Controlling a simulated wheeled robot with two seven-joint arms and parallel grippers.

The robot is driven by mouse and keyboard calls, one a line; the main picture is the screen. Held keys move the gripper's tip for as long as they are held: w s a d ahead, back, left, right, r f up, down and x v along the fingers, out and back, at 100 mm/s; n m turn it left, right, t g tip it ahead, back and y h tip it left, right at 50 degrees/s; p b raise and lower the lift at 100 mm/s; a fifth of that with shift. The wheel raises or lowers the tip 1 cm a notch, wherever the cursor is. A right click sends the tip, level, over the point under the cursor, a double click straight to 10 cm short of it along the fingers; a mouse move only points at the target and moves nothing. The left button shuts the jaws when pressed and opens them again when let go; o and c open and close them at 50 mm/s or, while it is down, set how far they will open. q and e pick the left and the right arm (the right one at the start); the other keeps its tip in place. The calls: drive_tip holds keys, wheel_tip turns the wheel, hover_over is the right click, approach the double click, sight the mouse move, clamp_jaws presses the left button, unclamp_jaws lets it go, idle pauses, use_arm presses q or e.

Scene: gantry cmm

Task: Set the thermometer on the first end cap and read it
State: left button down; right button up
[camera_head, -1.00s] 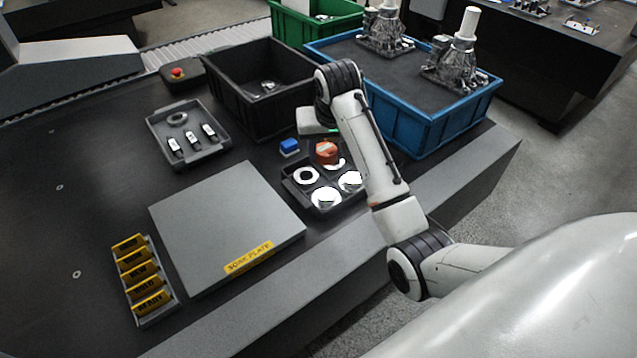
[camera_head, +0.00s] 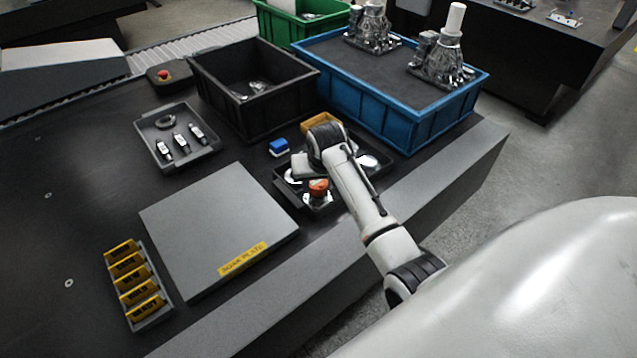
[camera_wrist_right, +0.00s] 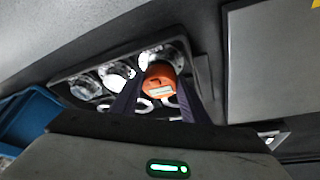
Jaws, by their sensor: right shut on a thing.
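The orange round thermometer (camera_head: 318,187) is held over the near part of the black end cap tray (camera_head: 297,203). In the right wrist view, the thermometer (camera_wrist_right: 160,80) sits between the two dark fingers of my right gripper (camera_wrist_right: 158,98), which is shut on it. Bright metal end caps, such as this one (camera_wrist_right: 117,75), lie in the tray pockets around and behind it. I cannot tell whether the thermometer touches the cap under it. My arm hides part of the tray in the head view. My left gripper is not in view.
A small blue block (camera_head: 279,147) and a yellow box (camera_head: 319,122) stand behind the tray. The grey soak plate (camera_head: 215,225) lies to the left. A black bin (camera_head: 262,115) and a blue bin (camera_head: 410,135) stand behind. Yellow tags sit in a rack (camera_head: 158,318).

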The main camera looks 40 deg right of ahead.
drive_tip(key=shift+f, duration=0.2)
drive_tip(key=o, duration=1.1)
drive_tip(key=shift+r, duration=0.5)
drive_tip(key=v, duration=1.1)
drive_tip(key=shift+s+a+r, duration=0.15)
drive_tip(key=shift+s+r, duration=0.05)
drive_tip(key=shift+s, duration=0.05)
